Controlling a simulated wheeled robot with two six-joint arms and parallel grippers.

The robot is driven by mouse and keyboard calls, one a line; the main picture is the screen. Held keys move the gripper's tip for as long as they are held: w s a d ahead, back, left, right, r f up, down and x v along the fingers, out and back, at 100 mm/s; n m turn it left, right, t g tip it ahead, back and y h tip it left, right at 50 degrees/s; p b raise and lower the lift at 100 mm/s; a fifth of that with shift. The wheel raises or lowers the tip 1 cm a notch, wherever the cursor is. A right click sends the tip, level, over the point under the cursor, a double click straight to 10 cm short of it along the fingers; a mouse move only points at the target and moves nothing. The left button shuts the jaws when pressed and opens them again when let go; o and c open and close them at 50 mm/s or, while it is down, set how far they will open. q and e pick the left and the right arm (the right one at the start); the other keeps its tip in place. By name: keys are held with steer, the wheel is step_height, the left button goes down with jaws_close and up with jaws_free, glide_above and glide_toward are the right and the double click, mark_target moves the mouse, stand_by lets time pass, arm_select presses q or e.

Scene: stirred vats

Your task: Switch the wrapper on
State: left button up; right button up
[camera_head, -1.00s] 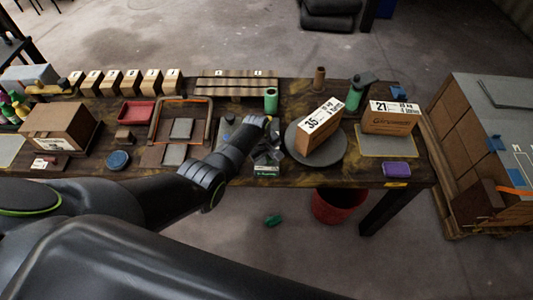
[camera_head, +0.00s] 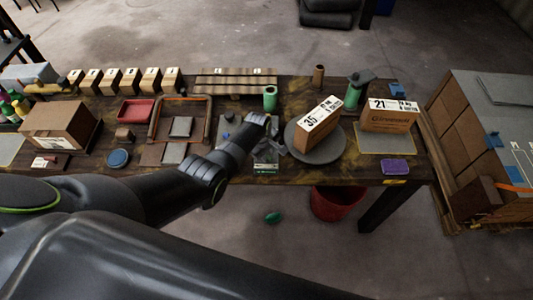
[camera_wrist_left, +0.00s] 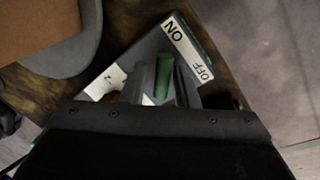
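The wrapper has a grey round turntable (camera_head: 336,150) at the right of the table, with a carton marked 35 (camera_head: 317,129) on it. In front of its left side is a small switch box (camera_head: 266,160), partly hidden by my left gripper. In the left wrist view the switch box (camera_wrist_left: 150,46) shows a white ON/OFF label (camera_wrist_left: 187,47) and a green part (camera_wrist_left: 164,80) between my fingers. My left gripper (camera_head: 273,130) is open over the box, fingers apart; contact cannot be told. My right gripper is not in view.
A carton marked 21 (camera_head: 390,115) stands right of the turntable, near a purple block (camera_head: 395,167). A green cylinder (camera_head: 270,98) stands behind my gripper. A wooden tray (camera_head: 180,121) lies to the left. A red bin (camera_head: 335,203) is on the floor below the table.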

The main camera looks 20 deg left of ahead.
arm_select(q)
steer(key=shift+o, duration=0.9)
steer(key=shift+s+f, duration=0.1)
steer(key=shift+s+a+r, duration=0.1)
steer(key=shift+r, duration=0.3)
steer(key=p+v, duration=0.2)
steer(key=v, duration=0.3)
steer(key=shift+r, duration=0.1)
steer(key=w+d+v, duration=0.1)
steer(key=w+v, duration=0.1)
steer(key=v, duration=0.9)
glide_above(260, 165)
steer(key=shift+r, duration=0.3)
steer(key=shift+f, duration=0.1)
